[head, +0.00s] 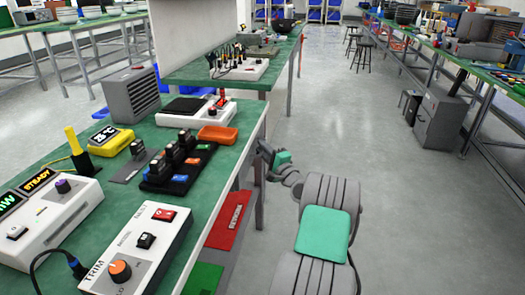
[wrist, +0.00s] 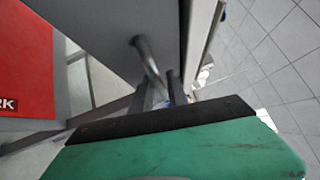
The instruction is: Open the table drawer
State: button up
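The green-topped work table (head: 105,172) fills the left of the head view. A plain grey panel (wrist: 105,22) in the wrist view looks like part of the drawer unit under the table, but I cannot tell how far the drawer stands out. My gripper (wrist: 163,80) is close to this panel, beside the table's edge. A dark bar-like piece shows between the panel and my gripper's black palm; I cannot tell whether it is a handle or a finger. In the head view my wrist is right of the table edge, and the fingertips are not clear.
A red lettered panel (head: 229,219) and a green one (head: 203,279) lie low beside the table; the red one also shows in the wrist view (wrist: 22,58). The aisle floor (head: 340,130) is clear.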

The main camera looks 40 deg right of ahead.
grip_shut()
jog(key=shift+f, duration=0.1)
dwell(1.3)
